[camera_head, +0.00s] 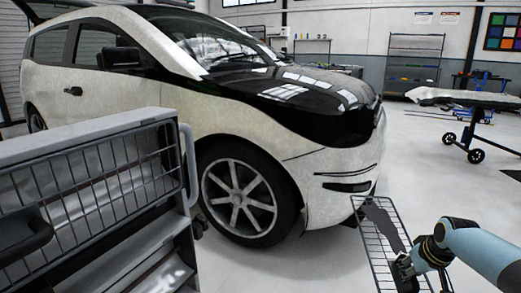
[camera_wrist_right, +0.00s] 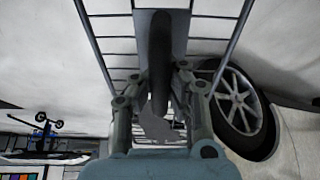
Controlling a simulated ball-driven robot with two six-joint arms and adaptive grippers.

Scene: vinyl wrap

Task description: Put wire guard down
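The wire guard (camera_head: 384,219) is a panel of thin metal wires with a dark grey plate down its middle. It is at the lower right of the head view, in front of the car's bumper, and looks held above the floor. It also fills the upper middle of the right wrist view (camera_wrist_right: 181,32), where a dark handle (camera_wrist_right: 160,55) stands out from the plate. My right gripper (camera_head: 404,264) is at the guard's near part. In the wrist view its fingers sit on both sides of the handle, shut on it. My left gripper is out of view.
A grey cart (camera_head: 95,128) with a wire side panel and black handle stands at the left front. The white car (camera_head: 310,150) with its front wheel (camera_head: 240,197) is close to the guard. A wheeled stand (camera_head: 468,100) is at the right. Floor between them is clear.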

